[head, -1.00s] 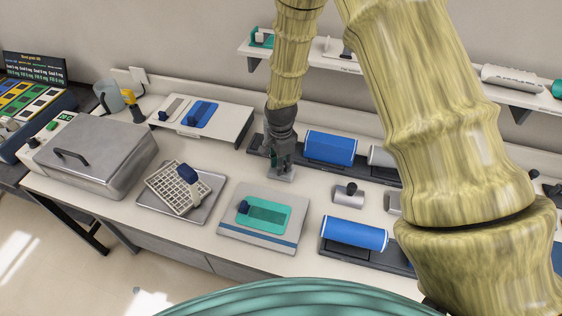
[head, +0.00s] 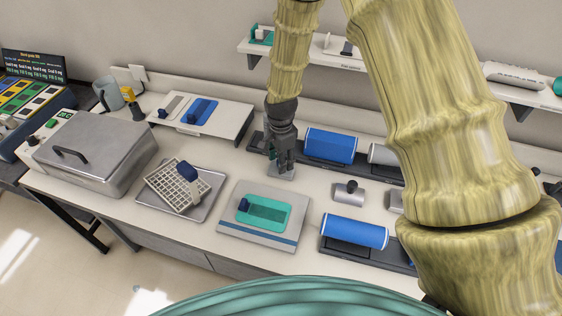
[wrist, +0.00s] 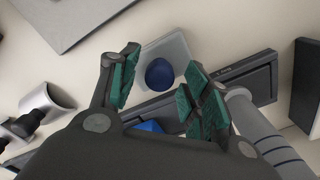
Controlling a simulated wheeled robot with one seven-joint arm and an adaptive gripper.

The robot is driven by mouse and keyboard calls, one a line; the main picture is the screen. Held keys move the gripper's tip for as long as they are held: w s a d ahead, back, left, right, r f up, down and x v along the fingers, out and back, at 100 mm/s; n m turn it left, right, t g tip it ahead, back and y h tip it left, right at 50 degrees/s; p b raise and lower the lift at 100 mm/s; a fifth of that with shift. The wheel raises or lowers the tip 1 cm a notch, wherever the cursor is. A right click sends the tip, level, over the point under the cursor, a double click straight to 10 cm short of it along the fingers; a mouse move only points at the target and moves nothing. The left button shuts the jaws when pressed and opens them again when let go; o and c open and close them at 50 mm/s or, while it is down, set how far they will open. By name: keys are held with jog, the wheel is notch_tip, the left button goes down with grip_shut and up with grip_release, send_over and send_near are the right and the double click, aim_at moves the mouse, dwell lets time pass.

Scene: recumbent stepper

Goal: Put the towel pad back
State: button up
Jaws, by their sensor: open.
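A small pale grey pad (wrist: 174,62) with a dark blue knob (wrist: 160,73) lies on the counter under my gripper. I cannot tell for sure whether it is the towel pad. My gripper (wrist: 162,70) is open, pointing down, with its green-padded fingers on either side of the knob in the wrist view and not closed on it. In the head view my gripper (head: 281,163) is over the same grey pad (head: 281,172), and its fingers hide the knob. A teal pad (head: 268,214) with a blue knob lies on a grey, blue-striped slab (head: 240,230) nearer the front.
Blue rollers (head: 331,146) on dark bases stand right of my gripper, one close by. A board with a blue pad (head: 198,111) is behind left. A rack on a tray (head: 155,204) and a metal box (head: 95,150) stand left. A shelf (head: 420,82) runs above.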

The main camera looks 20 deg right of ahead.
notch_tip(320, 180, up, 11)
jog(key=b, duration=0.3)
jog(key=shift+b, duration=0.4)
dwell(0.4)
